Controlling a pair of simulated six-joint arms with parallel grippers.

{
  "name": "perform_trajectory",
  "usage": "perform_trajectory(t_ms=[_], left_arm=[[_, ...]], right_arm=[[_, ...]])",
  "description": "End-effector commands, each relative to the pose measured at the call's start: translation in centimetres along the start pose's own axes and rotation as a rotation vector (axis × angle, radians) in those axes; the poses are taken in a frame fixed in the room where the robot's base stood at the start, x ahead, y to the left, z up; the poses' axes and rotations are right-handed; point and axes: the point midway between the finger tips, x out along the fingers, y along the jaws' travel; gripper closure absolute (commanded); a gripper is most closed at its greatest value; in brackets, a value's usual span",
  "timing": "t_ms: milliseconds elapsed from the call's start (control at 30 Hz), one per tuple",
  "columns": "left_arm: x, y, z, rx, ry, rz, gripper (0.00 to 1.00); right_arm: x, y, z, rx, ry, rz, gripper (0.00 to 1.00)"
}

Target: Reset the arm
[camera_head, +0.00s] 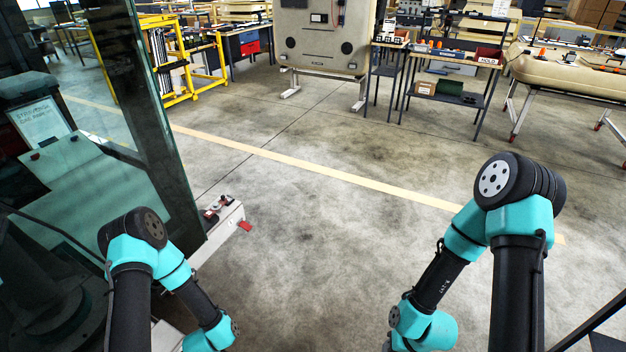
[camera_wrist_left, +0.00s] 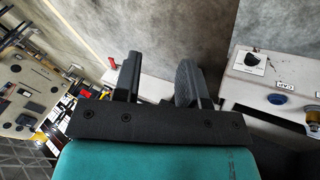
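My left arm (camera_head: 150,255) is teal and black and comes in at the lower left of the head view, bent downward. Its gripper is below the edge of that view. In the left wrist view my left gripper (camera_wrist_left: 157,82) shows two dark fingers with a clear gap between them, so it is open and empty. My right arm (camera_head: 505,215) stands at the right of the head view, with its elbow high and forearm running down and left. The right gripper is out of the picture.
A glass cab panel (camera_head: 130,120) stands close by my left arm. A white box (camera_head: 222,222) with small parts is on the floor side; a pale panel with a blue knob (camera_wrist_left: 277,99) is right in the wrist view. Workbenches (camera_head: 455,75) stand far back. The middle floor is clear.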

Motion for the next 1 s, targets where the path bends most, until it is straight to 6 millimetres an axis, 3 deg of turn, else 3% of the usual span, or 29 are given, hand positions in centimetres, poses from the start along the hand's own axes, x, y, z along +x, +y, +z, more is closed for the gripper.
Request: perform_trajectory(t_ms=[200, 333, 467, 600, 1000], left_arm=[[-7.8, 4.2, 2.7, 0.217, -0.237, -0.005, 0.62], [-12.4, 5.6, 4.7, 0.336, -0.369, -0.005, 0.62], [-15.6, 6.1, 6.2, 0.413, -0.456, -0.004, 0.62], [-16.7, 6.2, 6.7, 0.443, -0.49, -0.004, 0.62], [-16.7, 6.2, 6.7, 0.442, -0.489, -0.004, 0.62]], right_arm=[[0.0, 0.0, 0.0, 0.0, 0.0, 0.0, 0.61], [0.0, 0.0, 0.0, 0.0, 0.0, 0.0, 0.61], [0.0, 0.0, 0.0, 0.0, 0.0, 0.0, 0.61], [0.0, 0.0, 0.0, 0.0, 0.0, 0.0, 0.61], [0.0, 0.0, 0.0, 0.0, 0.0, 0.0, 0.61]])
